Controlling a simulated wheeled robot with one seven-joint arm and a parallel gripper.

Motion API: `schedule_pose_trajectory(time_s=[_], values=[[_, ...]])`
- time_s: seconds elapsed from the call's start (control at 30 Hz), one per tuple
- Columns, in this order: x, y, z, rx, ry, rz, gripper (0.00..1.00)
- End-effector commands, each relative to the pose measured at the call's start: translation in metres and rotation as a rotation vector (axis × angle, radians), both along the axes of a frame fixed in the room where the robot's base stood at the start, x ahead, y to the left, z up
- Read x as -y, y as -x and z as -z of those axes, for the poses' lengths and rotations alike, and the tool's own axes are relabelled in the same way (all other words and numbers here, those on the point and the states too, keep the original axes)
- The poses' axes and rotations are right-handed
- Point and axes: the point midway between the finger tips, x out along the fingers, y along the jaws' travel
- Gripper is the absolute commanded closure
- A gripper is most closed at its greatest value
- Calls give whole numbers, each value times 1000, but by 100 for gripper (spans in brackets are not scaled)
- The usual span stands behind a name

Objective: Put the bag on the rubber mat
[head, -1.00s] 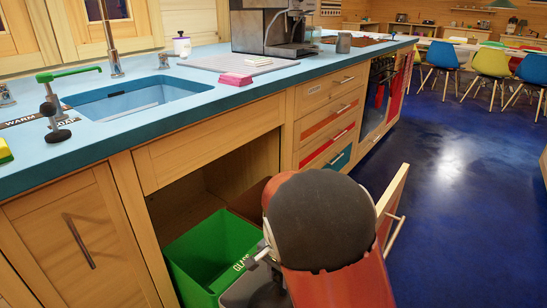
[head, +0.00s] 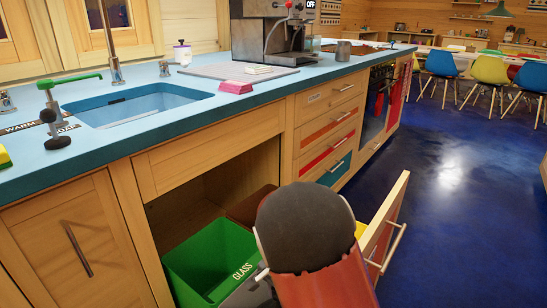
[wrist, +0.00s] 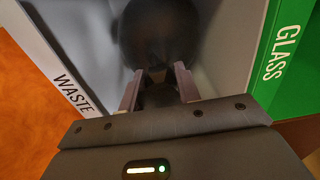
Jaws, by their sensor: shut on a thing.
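In the wrist view, my gripper (wrist: 158,92) is shut on the neck of a dark, rounded bag (wrist: 160,35). The bag is inside or just over the grey bin marked WASTE (wrist: 72,92); its depth is hard to tell. In the head view my arm hides the bag and the gripper's fingertips. A flat grey mat (head: 215,71) lies on the blue counter beside the coffee machine and looks like the rubber mat.
The green GLASS bin (head: 205,262) stands beside the waste bin in the open cabinet. A pull-out front (head: 385,225) stands open to the right. A pink block (head: 236,87) and a pale stack (head: 258,70) are by the mat. The sink (head: 140,105) is left.

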Motion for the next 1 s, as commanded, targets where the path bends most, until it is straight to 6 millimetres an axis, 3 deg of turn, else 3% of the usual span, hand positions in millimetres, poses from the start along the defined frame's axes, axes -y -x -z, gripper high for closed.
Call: schedule_pose_trajectory(time_s=[0.3, 0.6, 0.9, 1.0], values=[[1, 0, 61, -2, 1, 2, 100], [1, 0, 103, 1, 1, 2, 100], [0, 0, 127, 1, 1, 1, 100], [-1, -1, 114, 5, -3, 0, 100]])
